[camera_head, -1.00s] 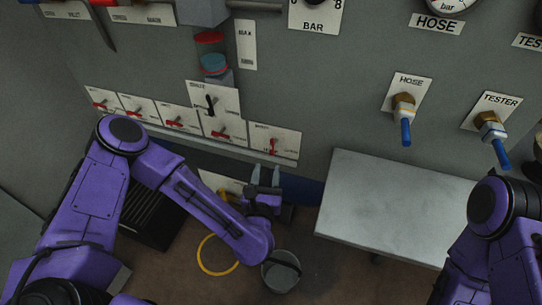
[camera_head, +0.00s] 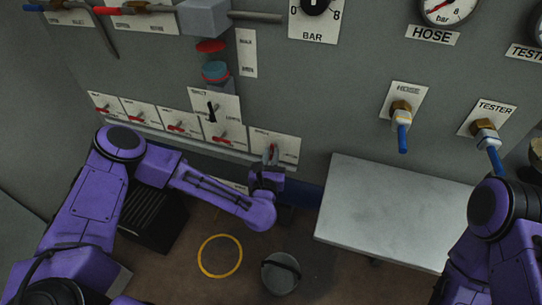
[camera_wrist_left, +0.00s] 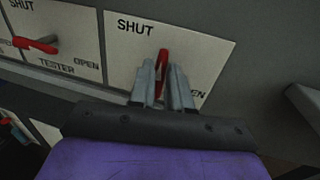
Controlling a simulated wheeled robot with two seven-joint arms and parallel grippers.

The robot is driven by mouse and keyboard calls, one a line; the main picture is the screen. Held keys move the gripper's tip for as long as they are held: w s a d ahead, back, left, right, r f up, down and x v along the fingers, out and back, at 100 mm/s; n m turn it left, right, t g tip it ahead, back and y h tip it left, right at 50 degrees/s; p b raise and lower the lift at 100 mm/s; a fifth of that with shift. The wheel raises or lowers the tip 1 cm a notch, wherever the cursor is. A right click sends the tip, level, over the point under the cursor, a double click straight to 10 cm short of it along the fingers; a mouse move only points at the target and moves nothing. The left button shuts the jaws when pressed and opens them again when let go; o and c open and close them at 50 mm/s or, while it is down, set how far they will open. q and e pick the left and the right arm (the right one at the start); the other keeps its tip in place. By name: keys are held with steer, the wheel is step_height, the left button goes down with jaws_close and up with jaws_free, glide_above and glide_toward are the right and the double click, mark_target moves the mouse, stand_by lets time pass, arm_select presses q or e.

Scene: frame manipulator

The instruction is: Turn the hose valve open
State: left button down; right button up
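The rightmost panel (camera_head: 289,152) of the low row has a red lever (camera_head: 272,150). In the left wrist view this panel (camera_wrist_left: 208,50) is marked SHUT, with OPEN partly covered, and its red lever (camera_wrist_left: 161,62) points up. Its name is hidden. My left gripper (camera_head: 270,160) is at this lever, with one finger on each side; it also shows in the left wrist view (camera_wrist_left: 163,85). I cannot tell whether the fingers press on the lever. A blue-handled valve (camera_head: 402,132) under a HOSE label hangs down, further right. My right gripper is out of view.
Several panels with red levers, one marked TESTER (camera_wrist_left: 55,40), line up to the left. A grey table (camera_head: 385,205) stands to the right. A bucket (camera_head: 281,273) and a yellow ring (camera_head: 220,276) are on the floor below.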

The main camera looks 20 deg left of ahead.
arm_select(q)
steer(key=shift+d+f+m+t+h+b, duration=0.1)
steer(key=shift+f+m+t+h+b, duration=0.4)
steer(key=shift+m+b, duration=1.95)
steer(key=shift+d+f+m+t+h+b, duration=0.25)
steer(key=shift+m+h+b, duration=0.4)
steer(key=shift+m, duration=3.5)
steer(key=shift+f+m+t+h+b, duration=0.1)
steer(key=shift+m+t+h+b, duration=0.45)
steer(key=shift+m+b, duration=1.85)
steer(key=shift+m+p, duration=0.85)
steer(key=shift+m, duration=0.35)
steer(key=c, duration=1.1)
jaws_free()
steer(key=shift+s, duration=0.1)
